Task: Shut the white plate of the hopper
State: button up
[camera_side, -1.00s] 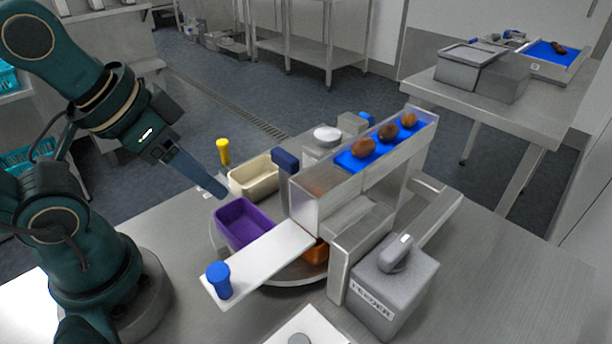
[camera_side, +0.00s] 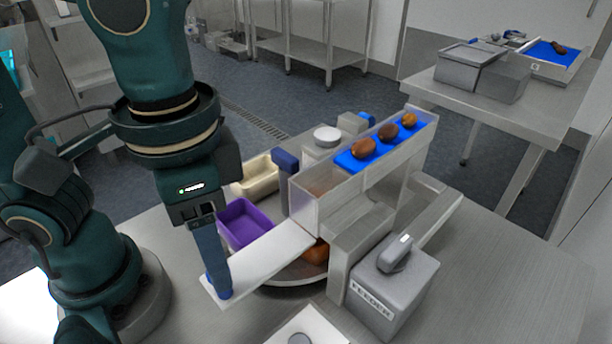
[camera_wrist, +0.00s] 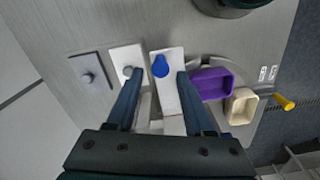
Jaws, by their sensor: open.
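The white plate (camera_side: 262,256) sticks out from under the clear-walled hopper (camera_side: 318,200) toward the front left. The blue knob (camera_side: 224,291) stands on its outer end, and the knob also shows in the wrist view (camera_wrist: 160,66). My gripper (camera_side: 218,280) points straight down at this end of the plate and covers part of the knob. In the wrist view my gripper (camera_wrist: 159,76) is open, with one finger on each side of the knob and gaps visible. Whether a finger touches the knob cannot be told.
A purple bin (camera_side: 238,222) and a cream bin (camera_side: 258,176) sit beside the plate on a round turntable. Several dates lie on the blue belt (camera_side: 376,143). The grey feeder box (camera_side: 393,290) and a white pad (camera_side: 312,328) are to the right and front.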

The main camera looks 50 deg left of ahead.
aim_at(259, 249)
jog(key=shift+f, duration=2.45)
grip_shut()
